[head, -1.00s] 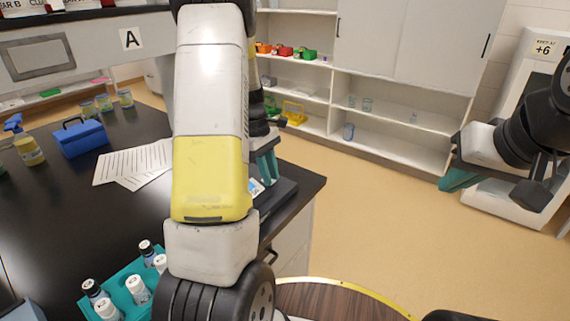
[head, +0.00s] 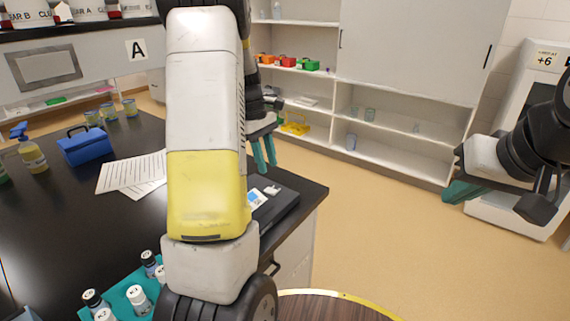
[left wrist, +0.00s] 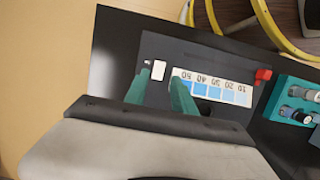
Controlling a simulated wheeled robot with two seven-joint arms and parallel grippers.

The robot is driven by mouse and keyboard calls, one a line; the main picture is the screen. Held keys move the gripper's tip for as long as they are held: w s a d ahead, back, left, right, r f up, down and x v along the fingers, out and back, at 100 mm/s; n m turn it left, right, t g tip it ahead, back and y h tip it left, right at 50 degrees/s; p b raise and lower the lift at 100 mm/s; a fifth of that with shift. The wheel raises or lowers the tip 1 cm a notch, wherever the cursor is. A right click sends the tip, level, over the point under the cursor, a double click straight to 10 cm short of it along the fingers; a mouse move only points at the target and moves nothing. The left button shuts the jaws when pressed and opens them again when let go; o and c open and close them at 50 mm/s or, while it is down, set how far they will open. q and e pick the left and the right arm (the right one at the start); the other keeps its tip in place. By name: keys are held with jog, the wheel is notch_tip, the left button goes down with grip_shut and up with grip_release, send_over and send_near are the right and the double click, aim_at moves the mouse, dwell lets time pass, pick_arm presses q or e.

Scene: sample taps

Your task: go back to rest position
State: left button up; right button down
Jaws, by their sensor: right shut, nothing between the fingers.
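My left gripper (head: 264,155) hangs in the air above the far right corner of the black bench, its teal fingers pointing down. In the left wrist view its fingers (left wrist: 160,92) are apart with nothing between them. Below them is a dark flat device (left wrist: 200,58) with a blue-and-white number scale and a small white piece; in the head view the device (head: 282,208) is partly hidden by my left arm. My right gripper (head: 461,191) is shut and empty, out over the floor at the right.
On the bench (head: 60,225) are a teal rack (head: 123,300) of capped vials, paper sheets (head: 133,174), a blue toolbox (head: 84,147) and a spray bottle (head: 32,156). Shelves (head: 400,135) stand at the back. The floor (head: 375,215) between is clear.

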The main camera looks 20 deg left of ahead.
pick_arm(q)
jog(key=shift+r, duration=0.1)
dwell(0.3)
jog(key=s+d+r+m+t, duration=0.3)
jog(key=s+d+r+m, duration=0.4)
jog(key=s+r, duration=0.25)
jog(key=s+d+r+m+t, duration=0.1)
jog(key=s+d+m+t, duration=0.1)
jog(key=s+m, duration=0.2)
jog(key=s+d+r+m+t, duration=0.2)
jog(key=s+d+m, duration=0.1)
jog(key=s, duration=0.4)
jog(key=shift+s+d+r+m+y, duration=0.15)
jog(key=shift+d+r+m+y, duration=0.15)
jog(key=shift+d+m, duration=0.1)
